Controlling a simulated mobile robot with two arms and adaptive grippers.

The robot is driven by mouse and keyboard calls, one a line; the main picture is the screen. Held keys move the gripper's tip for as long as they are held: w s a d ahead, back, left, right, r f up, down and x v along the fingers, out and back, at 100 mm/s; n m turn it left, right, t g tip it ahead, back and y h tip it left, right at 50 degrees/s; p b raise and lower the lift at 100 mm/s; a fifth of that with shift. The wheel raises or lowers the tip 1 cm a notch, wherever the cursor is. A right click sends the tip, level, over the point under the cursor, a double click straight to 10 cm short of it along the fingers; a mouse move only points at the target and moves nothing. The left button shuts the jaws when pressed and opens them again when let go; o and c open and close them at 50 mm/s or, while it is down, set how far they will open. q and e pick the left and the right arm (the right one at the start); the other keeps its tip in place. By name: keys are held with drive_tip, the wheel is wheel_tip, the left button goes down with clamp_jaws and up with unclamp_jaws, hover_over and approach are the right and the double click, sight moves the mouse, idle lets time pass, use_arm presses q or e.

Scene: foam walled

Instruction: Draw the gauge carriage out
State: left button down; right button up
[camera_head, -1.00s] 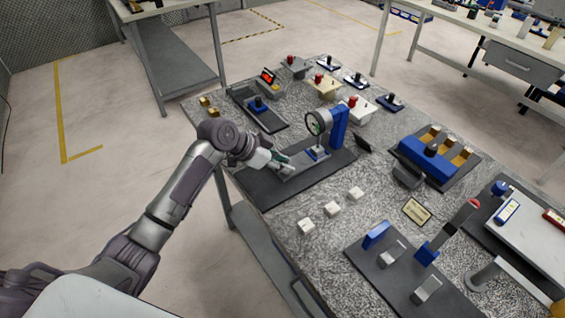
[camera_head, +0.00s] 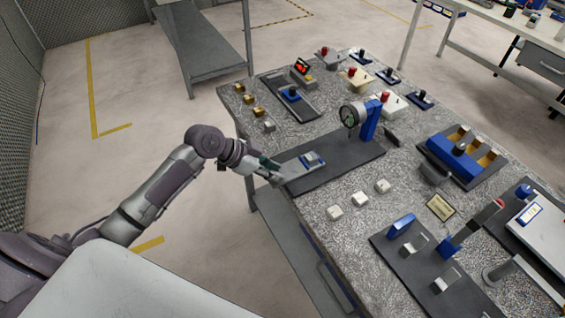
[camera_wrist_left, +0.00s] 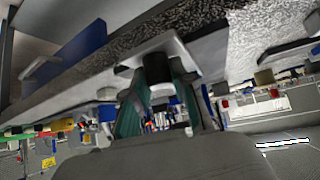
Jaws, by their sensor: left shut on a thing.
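The gauge stand has a blue column (camera_head: 369,120) and a round dial gauge (camera_head: 350,116) over a dark base plate (camera_head: 345,157). The gauge carriage (camera_head: 302,165), a grey slide with a blue-edged block on top, sits on the plate's left part, clear to the left of the dial. My left gripper (camera_head: 273,172) is at the carriage's left end, near the table edge. In the left wrist view its green-lined fingers (camera_wrist_left: 160,92) are closed around a dark handle (camera_wrist_left: 156,66) on a grey end piece. My right gripper is out of view.
Several white blocks (camera_head: 358,199) lie in front of the plate. Small brass and grey blocks (camera_head: 259,113) and a dark tray (camera_head: 291,95) stand behind it. A blue fixture (camera_head: 455,150) is at right. Open floor lies left of the table.

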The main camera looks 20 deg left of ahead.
use_arm(q)
drive_tip(key=shift+s+a, duration=0.1)
drive_tip(key=shift+s, duration=0.1)
drive_tip(key=shift+w, duration=0.15)
drive_tip(key=c, duration=0.9)
unclamp_jaws()
drive_tip(key=shift+c, duration=0.2)
drive_tip(key=v, duration=1.2)
